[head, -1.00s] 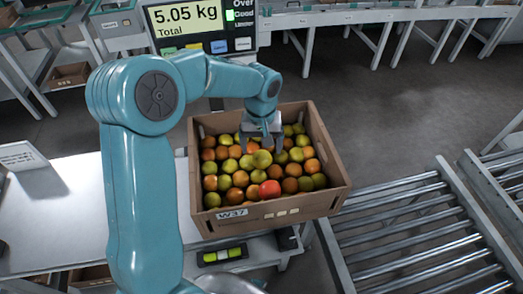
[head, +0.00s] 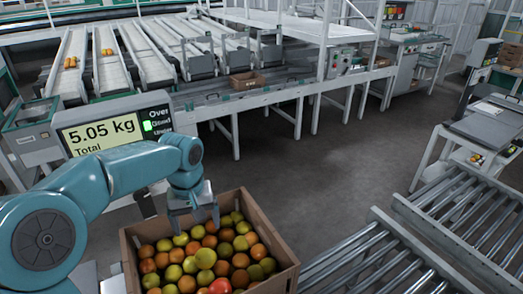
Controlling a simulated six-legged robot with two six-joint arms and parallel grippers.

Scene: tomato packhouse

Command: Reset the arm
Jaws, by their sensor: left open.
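My left arm comes in from the left, and its gripper (head: 194,217) is open and points down. It hangs over the back left part of a brown crate (head: 268,228). The crate is full of orange, green and yellow tomatoes (head: 206,258), with one redder tomato (head: 220,286) near the front. I see nothing held between the fingers, but I cannot tell whether the fingertips touch the tomatoes. The crate's front is cut off by the lower edge. My right gripper is not in view.
A scale display (head: 112,134) reading 5.05 kg stands behind the crate. Roller conveyors (head: 370,262) lie to the right. Sorting lanes (head: 150,55) run across the back. Grey floor (head: 300,175) is clear between the crate and the lanes.

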